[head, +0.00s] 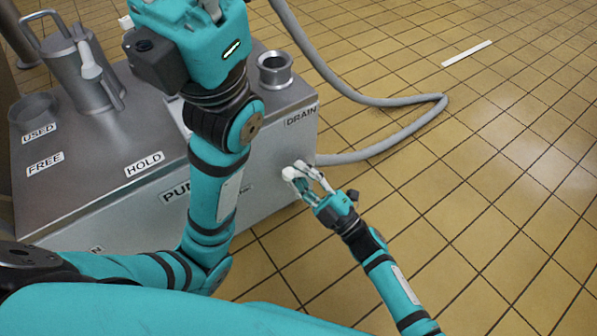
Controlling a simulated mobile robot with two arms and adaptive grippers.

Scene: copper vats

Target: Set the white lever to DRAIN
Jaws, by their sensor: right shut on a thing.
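The white lever (289,174) is on the right part of the machine's front face, below the DRAIN label (301,116). My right gripper (306,180) comes from the lower right and its fingers are shut on the lever's white end. The fingers hide part of the lever, so its exact angle is hard to tell. My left gripper (196,38) is raised close to the camera at the top; its fingertips are cut off by the frame edge. A PUMP-like label is partly hidden behind my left arm.
The metal machine (95,150) has a tall jug (70,65), a USED cup (35,115), FREE and HOLD labels and a round port (274,70) on top. A grey hose (400,101) loops over the tiled floor. A white strip (467,53) lies farther off. Floor on the right is clear.

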